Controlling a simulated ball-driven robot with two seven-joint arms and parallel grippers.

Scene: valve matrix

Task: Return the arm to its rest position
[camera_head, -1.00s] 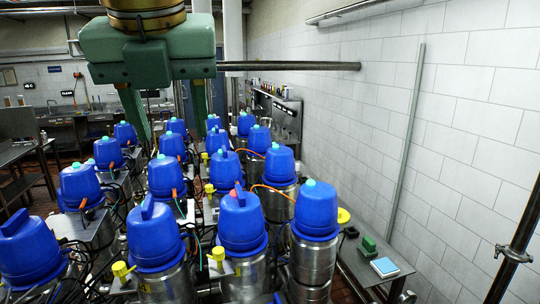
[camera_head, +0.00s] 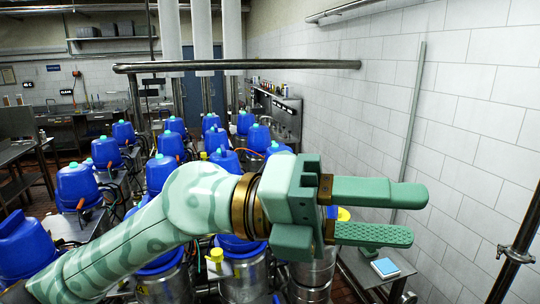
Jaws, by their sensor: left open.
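My left gripper (camera_head: 372,212) is large in the foreground, right of centre in the head view. Its arm comes in from the lower left, and its two green fingers point right with a clear gap between them. It is open with nothing between the fingers. The gripper and arm hide several of the front valves. My right gripper does not show.
Rows of blue-capped valves (camera_head: 75,187) on metal bodies fill the floor behind my arm. A yellow handle (camera_head: 216,257) shows below it. A small side table (camera_head: 368,272) holds a light-blue block (camera_head: 384,268). A tiled wall (camera_head: 470,130) and a pipe (camera_head: 516,250) stand right.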

